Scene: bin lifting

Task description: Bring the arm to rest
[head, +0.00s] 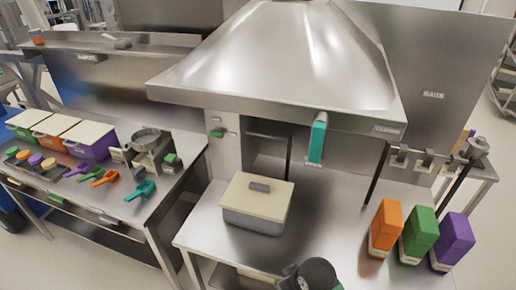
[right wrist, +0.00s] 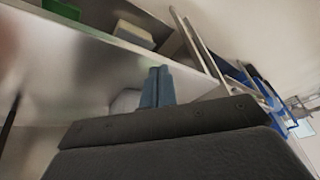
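My right gripper (right wrist: 157,86) shows in the right wrist view beyond its dark wrist body. Its two blue-grey fingers are together with no visible gap, and nothing shows between them. The fingertips lie in front of a pale metal surface that I cannot name for sure. In the head view, a dark rounded part of my arm shows at the bottom edge near the front of the steel table (head: 205,232); no fingers show there. My left gripper is in neither view.
A lidded grey bin (head: 255,215) sits on the steel table under the hood (head: 280,60). Orange (head: 385,226), green (head: 419,232) and purple (head: 452,240) boxes stand at the right. A side bench (head: 165,195) holds coloured bins and scoops. The table's middle is clear.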

